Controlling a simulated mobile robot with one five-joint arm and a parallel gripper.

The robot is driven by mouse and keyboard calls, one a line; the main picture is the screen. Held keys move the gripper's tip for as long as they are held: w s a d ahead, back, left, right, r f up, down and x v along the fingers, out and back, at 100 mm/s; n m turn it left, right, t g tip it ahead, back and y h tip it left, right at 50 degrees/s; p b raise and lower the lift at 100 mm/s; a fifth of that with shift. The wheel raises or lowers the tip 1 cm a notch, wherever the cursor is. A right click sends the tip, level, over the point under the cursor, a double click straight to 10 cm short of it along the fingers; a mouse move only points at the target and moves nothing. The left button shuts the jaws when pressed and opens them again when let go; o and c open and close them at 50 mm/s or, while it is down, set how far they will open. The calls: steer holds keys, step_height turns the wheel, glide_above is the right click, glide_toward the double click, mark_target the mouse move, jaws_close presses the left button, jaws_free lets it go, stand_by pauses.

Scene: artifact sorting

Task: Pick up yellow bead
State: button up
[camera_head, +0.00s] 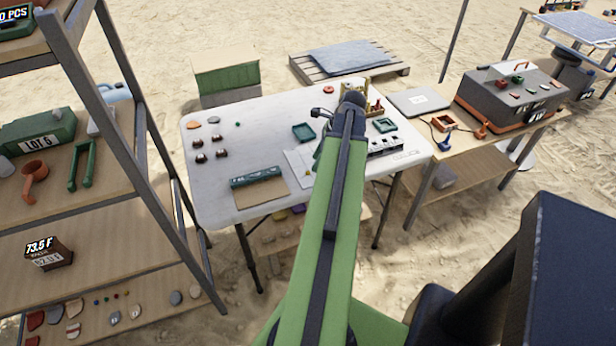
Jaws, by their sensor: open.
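Several tiny coloured beads lie in a short row on the bottom shelf of the rack at the lower left. One at the right end of the row looks like the yellow bead (127,292), but it is too small to be sure of its colour. My green arm reaches up the middle of the picture and over the white table, far to the right of the beads. My gripper cannot be made out; the arm hides that area. A small green bead (237,124) lies on the white table.
The white table (225,205) carries brown pieces, trays and a box. A wooden table (470,165) with a grey case (510,95) stands right. Sand lies between.

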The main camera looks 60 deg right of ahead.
mark_target(309, 172)
steer(key=b+x, duration=0.4)
steer(key=x, duration=0.1)
steer(key=shift+r, duration=0.15)
jaws_close()
